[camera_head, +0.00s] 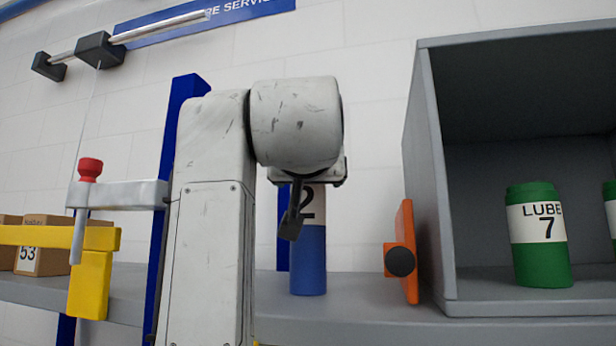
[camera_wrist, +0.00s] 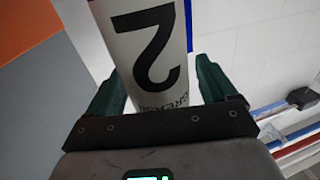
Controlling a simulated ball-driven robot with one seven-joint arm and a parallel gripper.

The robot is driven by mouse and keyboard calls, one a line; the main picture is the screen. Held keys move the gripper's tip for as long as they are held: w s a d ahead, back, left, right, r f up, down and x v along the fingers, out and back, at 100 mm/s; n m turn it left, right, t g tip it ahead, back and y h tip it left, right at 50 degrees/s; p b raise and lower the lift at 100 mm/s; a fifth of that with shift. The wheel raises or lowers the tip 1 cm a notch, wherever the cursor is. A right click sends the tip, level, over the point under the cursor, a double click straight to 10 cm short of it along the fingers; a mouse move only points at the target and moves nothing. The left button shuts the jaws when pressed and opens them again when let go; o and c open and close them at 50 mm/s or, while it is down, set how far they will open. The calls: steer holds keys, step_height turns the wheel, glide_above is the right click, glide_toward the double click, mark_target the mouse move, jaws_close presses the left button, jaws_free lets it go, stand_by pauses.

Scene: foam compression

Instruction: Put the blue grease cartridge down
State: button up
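The blue grease cartridge (camera_head: 308,262) stands upright with its lower end over the grey shelf (camera_head: 350,290); I cannot tell if its base touches. It has a white label with a black 2. My gripper (camera_head: 298,205) is at its upper part, partly hidden by my arm. In the wrist view, the cartridge's label (camera_wrist: 150,45) sits between the green fingers of my gripper (camera_wrist: 160,85), one on each side and close against it. The gripper looks shut on the cartridge.
To the right are an orange plate (camera_head: 406,250) with a black knob and a grey open box (camera_head: 432,190) holding a green LUBE 7 canister (camera_head: 538,240). At left are a yellow bracket (camera_head: 90,280), a red-knobbed clamp (camera_head: 90,170) and cardboard boxes (camera_head: 42,255).

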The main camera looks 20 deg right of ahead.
steer(key=shift+s+r, duration=0.1)
steer(key=b+v, duration=0.5)
steer(key=v, duration=0.7)
